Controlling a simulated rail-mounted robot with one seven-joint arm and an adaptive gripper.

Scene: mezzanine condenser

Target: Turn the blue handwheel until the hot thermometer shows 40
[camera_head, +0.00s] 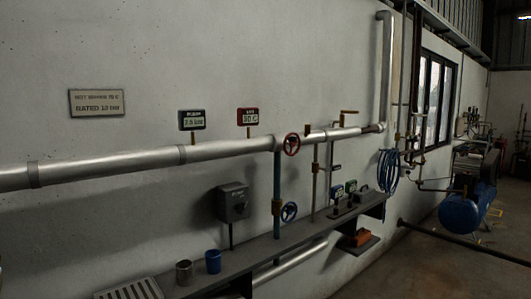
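The blue handwheel (289,212) is low on the wall just above the shelf, by the foot of a thin vertical pipe. The hot thermometer (248,116) is a red-framed display on a short stem above the long horizontal pipe. Its digits are small; they look like 30 C, but I cannot read the first digit surely. My gripper is not in view, and nothing is seen touching the handwheel.
A red handwheel (291,144) sits on the horizontal pipe (110,162), above the blue one. A pump display (192,120) reads about 2.5 bar. A grey box (233,202), a blue cup (213,262) and a metal cup (184,273) are by the shelf (262,249). Blue hose (388,170) hangs right.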

